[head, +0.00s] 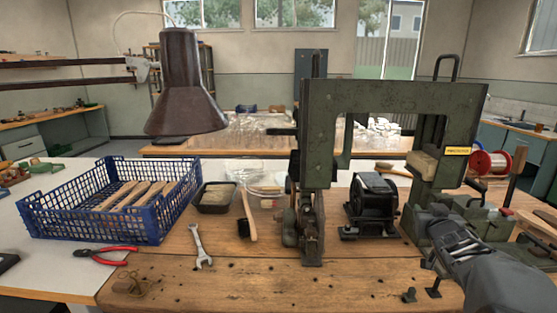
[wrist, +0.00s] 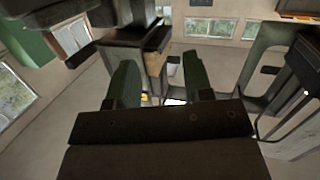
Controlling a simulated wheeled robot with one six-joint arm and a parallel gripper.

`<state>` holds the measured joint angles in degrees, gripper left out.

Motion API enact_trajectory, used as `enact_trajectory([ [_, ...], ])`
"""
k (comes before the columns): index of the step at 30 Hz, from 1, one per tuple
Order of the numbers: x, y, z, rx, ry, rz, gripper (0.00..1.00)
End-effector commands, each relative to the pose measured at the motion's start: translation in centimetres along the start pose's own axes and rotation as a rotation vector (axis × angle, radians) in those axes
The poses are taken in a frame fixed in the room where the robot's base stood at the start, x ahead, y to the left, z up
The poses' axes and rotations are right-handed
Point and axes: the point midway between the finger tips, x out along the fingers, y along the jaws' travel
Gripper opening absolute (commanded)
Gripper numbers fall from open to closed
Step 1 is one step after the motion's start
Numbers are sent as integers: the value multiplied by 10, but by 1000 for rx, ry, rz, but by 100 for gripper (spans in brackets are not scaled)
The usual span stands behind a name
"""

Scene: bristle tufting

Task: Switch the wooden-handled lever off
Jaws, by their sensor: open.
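A green metal machine frame (head: 400,95) stands on the wooden bench. An upright wooden handle (head: 516,175) rises at its right side and looks like the lever's handle; its lower end is hidden behind my arm and the machine base. My gripper (head: 445,232) is low at the right of the bench, in front of the machine's right foot, left of and below that handle. In the wrist view my gripper (wrist: 161,85) shows two green fingers spread apart with nothing between them. The lever cannot be made out clearly in the wrist view.
A black motor unit (head: 372,205) stands under the frame. A red spool (head: 490,163) is beside the handle. A blue crate (head: 95,222) of wooden brush parts, a wrench (head: 200,246) and red pliers (head: 103,255) lie left. The bench front is mostly clear.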

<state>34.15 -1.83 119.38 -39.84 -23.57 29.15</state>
Motion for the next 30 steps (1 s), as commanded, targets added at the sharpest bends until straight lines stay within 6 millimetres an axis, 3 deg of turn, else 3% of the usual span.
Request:
enact_trajectory([
  [1,-8,7,18,-5,-109,66,47],
  [3,-28,6,36,-10,-283,129,47],
  [5,-51,-4,48,-13,-438,151,47],
  [8,-101,-35,59,-21,-694,124,47],
  [12,-184,-92,53,-40,-1000,-31,47],
  [15,-233,-125,37,-60,-1121,-153,47],
  [17,-254,-140,25,-68,-1150,-209,47],
  [21,-274,-160,-1,-100,-1113,-289,47],
  [24,-279,-165,-14,-124,-1085,-319,47],
  [30,-281,-170,-18,-140,-1074,-337,47],
])
